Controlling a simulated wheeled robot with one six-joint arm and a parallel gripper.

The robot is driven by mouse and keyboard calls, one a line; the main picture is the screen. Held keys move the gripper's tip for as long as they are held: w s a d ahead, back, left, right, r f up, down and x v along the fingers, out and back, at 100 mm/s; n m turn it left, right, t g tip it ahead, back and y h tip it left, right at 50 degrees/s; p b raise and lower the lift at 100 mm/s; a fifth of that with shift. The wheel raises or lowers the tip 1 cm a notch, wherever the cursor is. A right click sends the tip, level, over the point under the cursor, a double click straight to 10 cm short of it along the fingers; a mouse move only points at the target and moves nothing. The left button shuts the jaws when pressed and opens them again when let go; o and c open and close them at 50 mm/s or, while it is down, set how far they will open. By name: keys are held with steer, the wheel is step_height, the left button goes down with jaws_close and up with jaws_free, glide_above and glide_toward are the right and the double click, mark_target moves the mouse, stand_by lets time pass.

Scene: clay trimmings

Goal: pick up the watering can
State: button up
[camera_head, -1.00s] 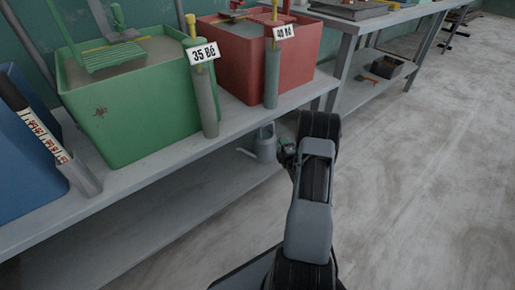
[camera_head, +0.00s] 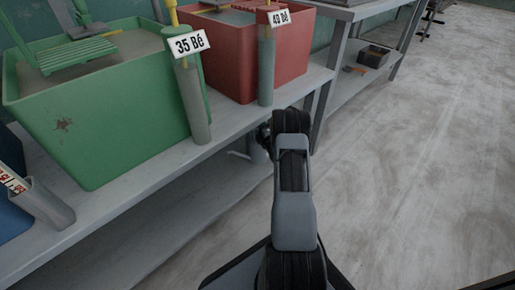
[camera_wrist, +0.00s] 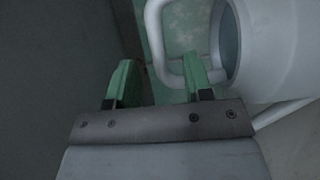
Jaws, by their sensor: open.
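The watering can is pale grey. In the wrist view, its round body (camera_wrist: 278,45) fills the upper right, and its looped handle (camera_wrist: 157,45) reaches left. My gripper (camera_wrist: 160,62) is open, with green fingertips. The handle's left bar lies ahead between the fingers, and the right fingertip overlaps the inside of the loop. I cannot tell whether they touch. In the head view, my arm hides most of the watering can (camera_head: 257,152), which is on the lower shelf below the red tub; my fingers are hidden there.
A green tub (camera_head: 105,125) and a red tub (camera_head: 235,60) stand on the bench (camera_head: 150,170) above the lower shelf (camera_head: 190,220). A grey tube (camera_head: 194,105) stands at the bench edge. Open floor (camera_head: 420,150) lies to the right.

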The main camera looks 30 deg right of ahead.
steer(key=w+b, duration=0.1)
steer(key=w, duration=0.2)
steer(key=w+b, duration=0.1)
steer(key=shift+w+d+f+b, duration=0.1)
steer(key=shift+w+d+b, duration=0.05)
steer(key=shift+d+b, duration=0.15)
steer(key=shift+w+d, duration=0.15)
steer(key=shift+w, duration=0.4)
jaws_close()
stand_by(0.7)
steer(key=shift+r, duration=0.3)
